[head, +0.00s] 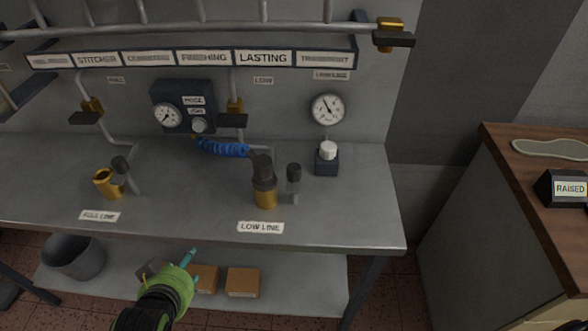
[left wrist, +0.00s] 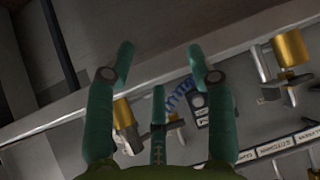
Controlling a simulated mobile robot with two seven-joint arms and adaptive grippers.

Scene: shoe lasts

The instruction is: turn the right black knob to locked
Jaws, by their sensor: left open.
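My green left gripper (head: 178,264) with teal fingers is in front of the bench's front edge, left of and well apart from the right knob. In the left wrist view its fingers (left wrist: 161,62) are spread and empty. The right knob is not clearly distinguishable there. My right gripper is not in view.
A blue coiled hose (head: 222,148) runs to the coupling. A gauge box (head: 184,107), a round gauge (head: 327,109) and a white-topped dark block (head: 327,158) stand behind. A pipe rail (head: 190,30) crosses above. The bench's front middle (head: 180,210) is clear.

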